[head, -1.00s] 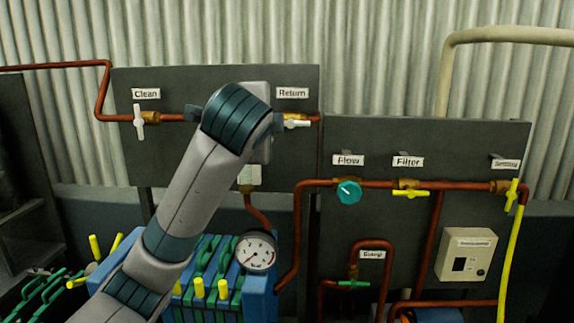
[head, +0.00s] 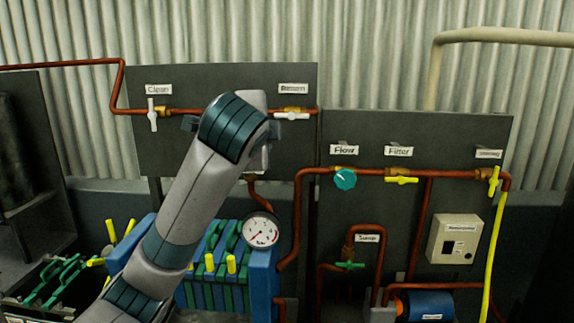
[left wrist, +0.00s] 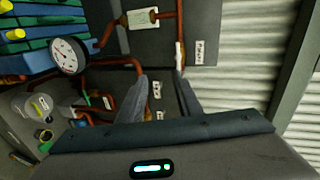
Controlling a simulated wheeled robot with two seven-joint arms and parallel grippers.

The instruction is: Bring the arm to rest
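My left arm rises from the bottom left of the head view, its wrist in front of the left panel. My left gripper (left wrist: 162,86) shows in the left wrist view with its two dark fingers spread apart and nothing between them. In the head view the wrist mostly hides the gripper. It stands below and left of the Return valve (head: 292,115), whose white handle lies level and looks clear of the fingers. My right gripper is in neither view.
The Clean valve (head: 153,114) has an upright white handle. A pressure gauge (head: 260,231) and a blue and green filter press (head: 213,265) are low beside the arm. Copper pipes cross the right panel (head: 470,138), with a teal Flow knob (head: 345,179) and a yellow Filter handle (head: 401,180).

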